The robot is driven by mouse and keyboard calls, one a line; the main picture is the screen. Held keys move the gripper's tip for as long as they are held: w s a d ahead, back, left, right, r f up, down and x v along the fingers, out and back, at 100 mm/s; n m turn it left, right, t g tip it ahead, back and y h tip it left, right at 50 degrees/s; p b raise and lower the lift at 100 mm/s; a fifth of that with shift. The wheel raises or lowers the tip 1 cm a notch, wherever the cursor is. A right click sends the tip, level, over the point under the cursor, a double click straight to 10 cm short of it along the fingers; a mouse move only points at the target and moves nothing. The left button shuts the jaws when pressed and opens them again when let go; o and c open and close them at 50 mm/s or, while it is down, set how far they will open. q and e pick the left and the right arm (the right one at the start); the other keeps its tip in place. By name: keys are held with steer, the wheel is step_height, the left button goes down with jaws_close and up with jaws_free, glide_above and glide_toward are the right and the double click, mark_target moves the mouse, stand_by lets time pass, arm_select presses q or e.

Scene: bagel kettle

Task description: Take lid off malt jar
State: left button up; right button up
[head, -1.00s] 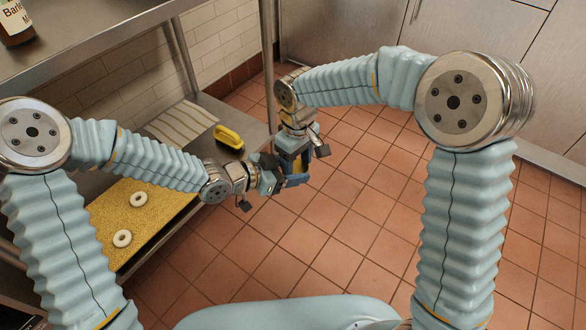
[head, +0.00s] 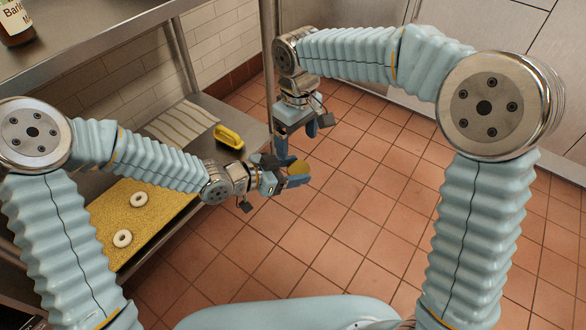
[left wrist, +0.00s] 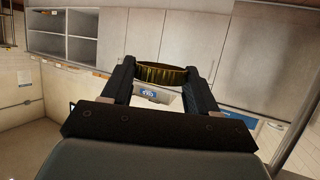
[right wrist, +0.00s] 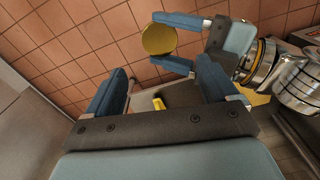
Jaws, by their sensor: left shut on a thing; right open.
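A malt jar (head: 17,24) with a "Barley" label stands on the upper shelf at the top left of the head view; its top is cut off by the frame. My left gripper (head: 296,176) is shut on a round gold lid (head: 301,168), held over the floor in front of the bench. The lid also shows between the left fingers in the left wrist view (left wrist: 161,72) and the right wrist view (right wrist: 159,40). My right gripper (head: 284,150) is open and empty, just above and behind the lid, apart from it.
A yellow brush-like object (head: 229,136) and a striped cloth (head: 184,124) lie on the lower bench. A steel post (head: 268,60) stands close behind my right gripper. The tiled floor is clear.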

steer(key=w+d+f+m+t+y, duration=0.1)
steer(key=d+f+m+y, duration=0.1)
steer(key=d+f+m, duration=0.45)
steer(key=w+d+f+m+t+y, duration=0.2)
steer(key=f+m, duration=0.2)
steer(key=f, duration=0.5)
arm_select(q)
steer(key=w+a+f+n+t+y, duration=0.2)
steer(key=a+n+t+y, duration=0.2)
steer(key=a, duration=0.8)
steer(key=w+a+f+n+t+y, duration=0.3)
steer(key=a+n+y, duration=0.5)
steer(key=a, duration=0.4)
steer(key=shift+w+a+n+t, duration=0.15)
steer(key=shift+a+n+t, duration=0.25)
steer(key=shift+n+t, duration=0.2)
arm_select(e)
steer(key=s+a+f+g, duration=0.2)
steer(key=s+f, duration=1.6)
steer(key=s, duration=0.3)
steer(key=shift+s+a+f+n, duration=0.2)
steer(key=shift+a+f+n, duration=0.15)
steer(key=shift+a, duration=0.05)
